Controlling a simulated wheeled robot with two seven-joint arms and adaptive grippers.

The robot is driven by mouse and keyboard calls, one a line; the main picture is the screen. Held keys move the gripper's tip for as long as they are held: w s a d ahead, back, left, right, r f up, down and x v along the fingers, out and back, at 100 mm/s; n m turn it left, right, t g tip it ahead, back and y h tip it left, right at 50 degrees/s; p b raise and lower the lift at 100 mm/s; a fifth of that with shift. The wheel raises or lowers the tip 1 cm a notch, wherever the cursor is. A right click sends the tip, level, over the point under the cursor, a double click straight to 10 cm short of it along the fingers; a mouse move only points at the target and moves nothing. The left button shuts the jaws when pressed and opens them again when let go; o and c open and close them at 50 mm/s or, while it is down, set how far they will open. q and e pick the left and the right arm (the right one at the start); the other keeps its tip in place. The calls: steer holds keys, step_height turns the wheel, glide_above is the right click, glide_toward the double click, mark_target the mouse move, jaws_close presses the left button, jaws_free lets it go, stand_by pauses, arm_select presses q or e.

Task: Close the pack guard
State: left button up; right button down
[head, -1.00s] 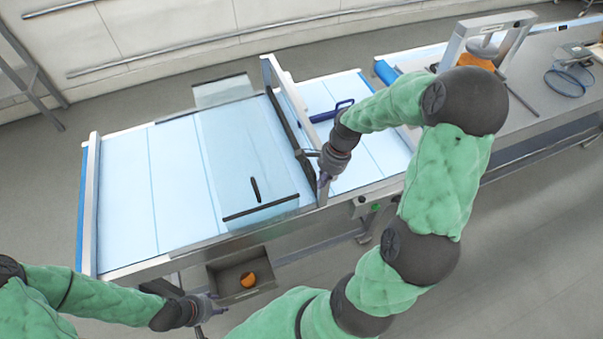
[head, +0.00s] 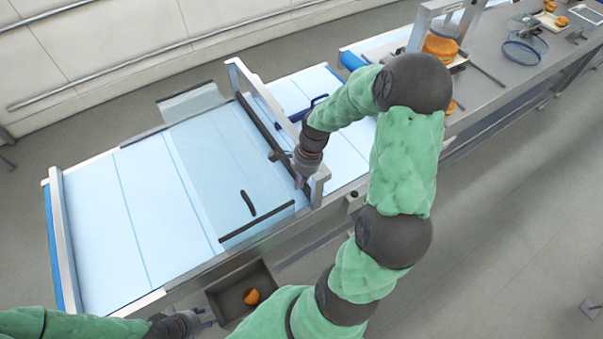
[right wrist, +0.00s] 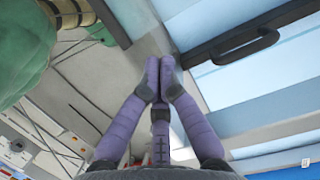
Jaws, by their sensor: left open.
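The pack guard appears to be the clear panel (head: 205,160) lying over the pale blue belt, with a dark front edge and a short black handle (head: 249,203). In the right wrist view the black handle (right wrist: 235,45) is at upper right, apart from my fingers. My right gripper (head: 299,182) is at the near end of the grey crossbar frame, right of the handle. Its purple fingertips (right wrist: 160,68) are together with nothing visible between them. My left gripper (head: 207,318) is open and empty, low at the left of the bin.
A grey bin (head: 228,303) holding an orange round (head: 252,296) hangs at the belt's near side. The upright grey frame (head: 268,125) crosses the belt beside the panel. A blue handle (head: 302,108) is beyond it. A bench with orange rounds (head: 440,46) is at upper right.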

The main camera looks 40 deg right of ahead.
steer(key=shift+x, duration=1.7)
steer(key=shift+a, duration=0.1)
